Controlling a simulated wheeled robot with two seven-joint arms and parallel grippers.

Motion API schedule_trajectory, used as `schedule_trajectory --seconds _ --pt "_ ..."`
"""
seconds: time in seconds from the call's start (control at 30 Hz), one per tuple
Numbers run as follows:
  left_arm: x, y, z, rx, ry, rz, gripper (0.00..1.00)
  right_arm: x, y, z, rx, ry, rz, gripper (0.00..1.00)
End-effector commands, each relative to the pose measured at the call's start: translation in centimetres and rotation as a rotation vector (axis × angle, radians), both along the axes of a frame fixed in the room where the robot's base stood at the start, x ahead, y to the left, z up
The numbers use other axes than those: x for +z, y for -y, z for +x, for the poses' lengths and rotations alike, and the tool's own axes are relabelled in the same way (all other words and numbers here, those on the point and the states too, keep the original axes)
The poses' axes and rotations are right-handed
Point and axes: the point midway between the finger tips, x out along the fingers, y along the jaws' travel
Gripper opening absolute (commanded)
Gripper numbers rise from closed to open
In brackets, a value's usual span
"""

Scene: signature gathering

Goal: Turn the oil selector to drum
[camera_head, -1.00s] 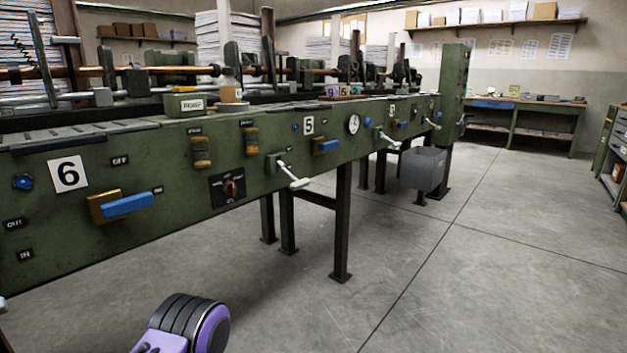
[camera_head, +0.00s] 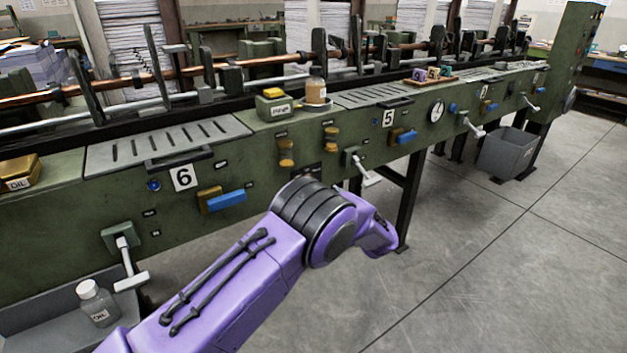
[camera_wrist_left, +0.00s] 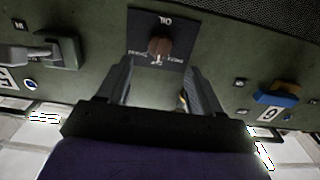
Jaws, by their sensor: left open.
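The oil selector is a brown rotary knob (camera_wrist_left: 159,47) on a dark square plate (camera_wrist_left: 144,19) on the green machine panel. It appears upside down in the left wrist view, with OIL lettering at the top; the smaller labels are too blurred to read surely. I cannot tell which mark the knob points to. My left gripper (camera_wrist_left: 158,78) is open, its two dark fingers on either side below the knob, with nothing between them. In the head view, my purple left arm covers most of the selector and its gripper cannot be made out. My right gripper is not in view.
Nearby on the panel are a crank handle (camera_head: 362,168), yellow knobs (camera_head: 286,152) and a blue lever (camera_head: 226,200) by the number 6 plate (camera_head: 184,177). A glass bottle (camera_head: 98,303) stands at lower left. A grey bin (camera_head: 507,153) stands at right. The right floor is clear.

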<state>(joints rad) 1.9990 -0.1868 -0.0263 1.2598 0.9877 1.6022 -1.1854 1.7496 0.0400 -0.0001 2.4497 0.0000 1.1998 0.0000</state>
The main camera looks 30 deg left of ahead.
Motion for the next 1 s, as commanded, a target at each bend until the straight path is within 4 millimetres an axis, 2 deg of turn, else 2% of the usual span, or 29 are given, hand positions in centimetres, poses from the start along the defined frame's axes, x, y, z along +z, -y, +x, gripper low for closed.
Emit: schedule_trajectory --seconds 0.1,0.3,0.43,0.67,0.83,1.0 --pt "-0.1 -2.8 1.0 0.002 0.001 0.001 0.65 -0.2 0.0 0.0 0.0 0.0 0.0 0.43" --pt "-0.1 -5.9 2.3 0.001 0.001 0.0 0.65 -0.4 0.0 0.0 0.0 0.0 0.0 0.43" --pt "-0.1 -6.6 2.7 -0.002 -0.001 0.0 0.65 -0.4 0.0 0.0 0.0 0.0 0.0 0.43" --pt "-0.1 -6.7 2.7 -0.002 -0.001 0.001 0.65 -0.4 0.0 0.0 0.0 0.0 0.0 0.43" --pt "-0.1 -6.7 2.7 -0.002 -0.001 0.001 0.1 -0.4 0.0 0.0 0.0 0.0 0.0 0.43" --pt "-0.1 -6.7 2.7 -0.002 0.002 -0.001 0.1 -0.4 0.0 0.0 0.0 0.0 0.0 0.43"
